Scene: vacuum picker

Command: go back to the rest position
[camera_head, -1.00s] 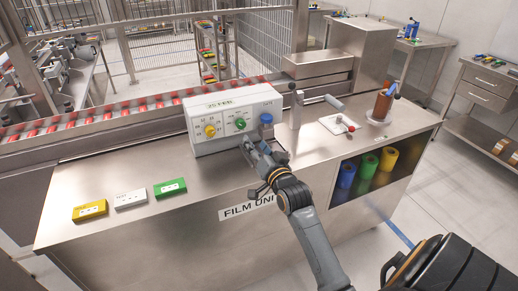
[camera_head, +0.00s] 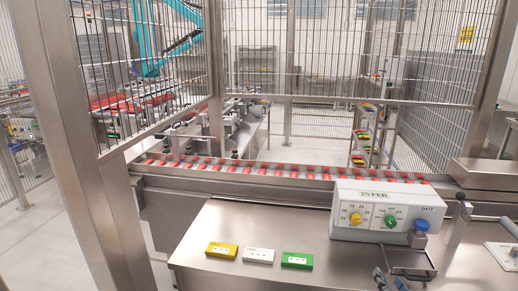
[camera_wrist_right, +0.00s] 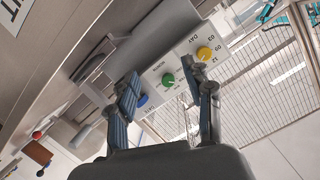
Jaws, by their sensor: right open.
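My right gripper (camera_head: 390,280) shows at the bottom edge of the head view, only its finger ends in frame, in front of the white control box (camera_head: 345,228). My left gripper is in neither view.
Yellow (camera_head: 221,250), white (camera_head: 259,255) and green (camera_head: 297,260) blocks lie on the steel counter (camera_head: 215,222), left of the box. A conveyor (camera_head: 270,184) with red items runs behind. Wire fencing (camera_head: 330,60) and a post (camera_head: 75,150) stand around it.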

